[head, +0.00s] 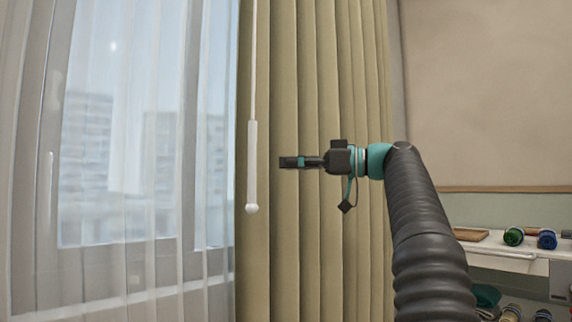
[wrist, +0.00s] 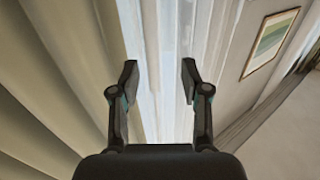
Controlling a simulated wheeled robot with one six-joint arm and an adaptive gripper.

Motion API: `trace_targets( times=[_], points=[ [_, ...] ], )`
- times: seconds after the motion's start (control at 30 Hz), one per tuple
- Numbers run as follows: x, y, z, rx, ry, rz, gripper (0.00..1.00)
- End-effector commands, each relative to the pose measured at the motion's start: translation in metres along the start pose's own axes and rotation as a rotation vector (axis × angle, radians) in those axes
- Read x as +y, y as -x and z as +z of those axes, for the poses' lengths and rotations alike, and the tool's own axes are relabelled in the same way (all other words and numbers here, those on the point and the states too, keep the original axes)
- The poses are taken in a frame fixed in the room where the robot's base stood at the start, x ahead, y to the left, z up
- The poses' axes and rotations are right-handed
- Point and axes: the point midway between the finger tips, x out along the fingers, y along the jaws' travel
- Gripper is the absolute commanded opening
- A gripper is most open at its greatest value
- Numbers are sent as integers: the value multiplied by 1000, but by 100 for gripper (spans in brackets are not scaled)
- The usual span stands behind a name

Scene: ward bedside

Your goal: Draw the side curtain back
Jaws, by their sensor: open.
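The side curtain (head: 306,240) is a tan, pleated drape hanging to the right of the window; it also shows in the wrist view (wrist: 60,70) on the left. A white draw rod (head: 252,165) with a thick grip and a round knob at its bottom end hangs in front of the curtain's left edge. My gripper (head: 284,162) points left in front of the curtain, a little to the right of the rod's grip in the picture. In the wrist view my gripper (wrist: 160,80) has its two fingers apart with nothing between them. The rod cannot be made out in the wrist view.
A sheer white curtain (head: 130,190) covers the window (head: 60,160) on the left. At right a white shelf unit (head: 500,254) bears a wooden tray (head: 470,235), a green roll (head: 514,236) and a blue one (head: 547,239). A framed picture (wrist: 270,42) hangs on the wall.

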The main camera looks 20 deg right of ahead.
Motion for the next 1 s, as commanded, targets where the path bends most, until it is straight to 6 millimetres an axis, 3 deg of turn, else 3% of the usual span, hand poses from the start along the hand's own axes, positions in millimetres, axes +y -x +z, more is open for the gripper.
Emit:
trace_targets(
  times=[0.7,1.0],
  points=[
    [1,43,0,0,-1,2,46],
    [0,50,0,0,0,0,46]
  ],
)
